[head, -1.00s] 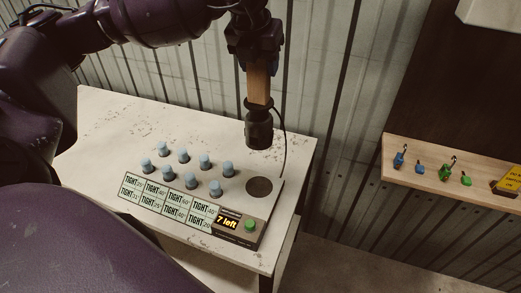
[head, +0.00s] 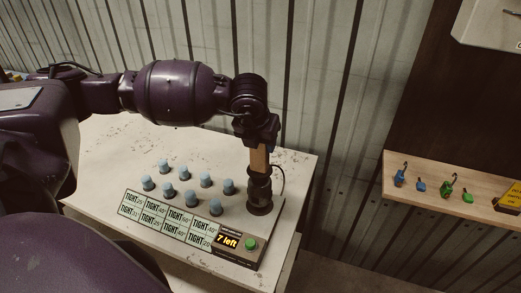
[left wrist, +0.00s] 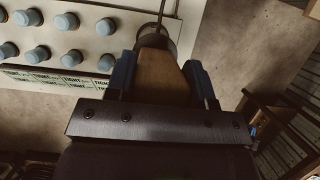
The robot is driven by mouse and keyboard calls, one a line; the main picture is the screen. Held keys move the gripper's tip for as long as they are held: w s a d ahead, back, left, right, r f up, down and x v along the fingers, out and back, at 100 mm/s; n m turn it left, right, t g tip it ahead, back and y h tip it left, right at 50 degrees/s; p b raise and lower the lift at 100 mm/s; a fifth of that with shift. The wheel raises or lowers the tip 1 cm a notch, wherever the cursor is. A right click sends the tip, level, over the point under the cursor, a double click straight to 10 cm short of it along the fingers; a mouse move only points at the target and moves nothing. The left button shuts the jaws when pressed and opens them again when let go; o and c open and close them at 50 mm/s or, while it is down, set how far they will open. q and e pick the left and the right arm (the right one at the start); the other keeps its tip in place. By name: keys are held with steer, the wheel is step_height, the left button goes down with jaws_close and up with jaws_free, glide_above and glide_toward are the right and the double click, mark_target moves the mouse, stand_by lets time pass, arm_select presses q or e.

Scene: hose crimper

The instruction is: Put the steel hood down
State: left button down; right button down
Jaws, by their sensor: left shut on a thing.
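The steel hood (head: 260,193) is a dark cylinder with a wooden handle (head: 259,160) on top and a thin cable at its side. It is upright over the panel's right end, where its lower rim appears to meet the surface. I cannot tell for sure if it bears on it. My left gripper (head: 260,143) points down and is shut on the handle. In the left wrist view the fingers (left wrist: 160,78) clasp the wooden handle from both sides, and part of the hood (left wrist: 170,31) shows beyond. My right gripper is not in view.
On the white table (head: 110,145) is a panel with several blue-capped pegs (head: 205,180), TIGHT labels (head: 165,218), a "7 left" display (head: 227,241) and a green button (head: 250,244). A wooden shelf (head: 430,190) with small blue and green hooked items is at right.

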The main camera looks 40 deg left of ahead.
arm_select(q)
step_height(320, 180, down, 3)
steer(key=shift+r, duration=0.1)
stand_by(0.3)
steer(key=shift+c, duration=2.4)
jaws_free()
steer(key=shift+r, duration=0.1)
steer(key=v, duration=1.2)
